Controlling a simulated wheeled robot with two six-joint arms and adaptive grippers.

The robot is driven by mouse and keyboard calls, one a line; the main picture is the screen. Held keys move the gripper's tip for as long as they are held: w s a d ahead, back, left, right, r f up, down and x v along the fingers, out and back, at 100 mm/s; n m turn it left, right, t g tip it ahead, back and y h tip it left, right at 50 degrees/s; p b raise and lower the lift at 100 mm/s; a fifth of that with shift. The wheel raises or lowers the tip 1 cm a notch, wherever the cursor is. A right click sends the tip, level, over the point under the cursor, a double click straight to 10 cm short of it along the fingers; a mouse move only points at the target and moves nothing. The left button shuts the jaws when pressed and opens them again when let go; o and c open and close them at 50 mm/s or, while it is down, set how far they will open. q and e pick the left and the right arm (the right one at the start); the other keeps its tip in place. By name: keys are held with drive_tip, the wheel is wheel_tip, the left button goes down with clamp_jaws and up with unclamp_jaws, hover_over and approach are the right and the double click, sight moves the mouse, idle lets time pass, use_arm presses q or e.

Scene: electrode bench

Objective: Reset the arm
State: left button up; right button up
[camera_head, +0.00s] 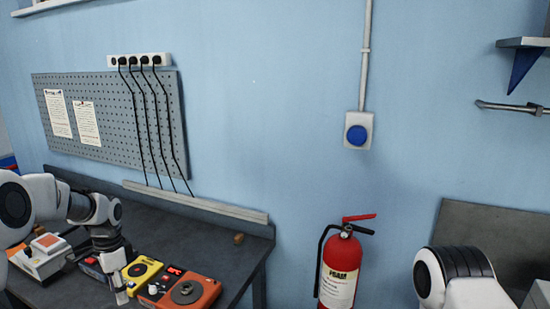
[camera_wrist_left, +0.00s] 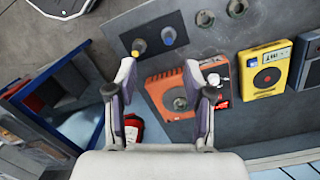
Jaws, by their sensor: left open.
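My left arm comes in from the left in the head view. Its gripper (camera_head: 120,293) points down over the bench, just in front of the orange and yellow devices. In the left wrist view the two fingers of the left gripper (camera_wrist_left: 163,85) stand apart, with nothing held between them. The orange device (camera_head: 185,291) with a round grey disc lies beyond the fingers; it also shows in the left wrist view (camera_wrist_left: 160,84). Part of my right arm shows at the lower right of the head view, but its gripper is out of view.
A yellow device (camera_head: 141,270) stands beside the orange one on the dark bench (camera_head: 205,244). An orange-and-white device (camera_head: 45,250) sits further left. A red fire extinguisher (camera_head: 341,262) stands right of the bench. A grey pegboard (camera_head: 120,120) and black cables hang behind.

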use_arm(q)
drive_tip(key=s+d+f+g+b, duration=0.2)
drive_tip(key=s+d+f+b, duration=0.15)
drive_tip(key=s+f, duration=0.85)
drive_tip(key=s+d+f+g+b, duration=0.3)
drive_tip(key=s+d+f, duration=0.35)
drive_tip(key=f, duration=0.95)
drive_tip(key=s+d+f+n+t+b, duration=0.1)
drive_tip(key=s+d+f+n, duration=0.15)
drive_tip(key=s, duration=0.85)
drive_tip(key=s+d+f+n+t+b, duration=0.15)
drive_tip(key=s+f+n, duration=0.25)
drive_tip(key=s, duration=0.7)
drive_tip(key=w+n+t, duration=0.1)
drive_tip(key=w, duration=0.1)
drive_tip(key=w+a+n+t, duration=0.1)
drive_tip(key=w+n+t, duration=0.1)
drive_tip(key=shift+w+r+n+t, duration=0.1)
drive_tip(key=shift+w+n+t, duration=0.1)
drive_tip(key=shift+n+t, duration=0.05)
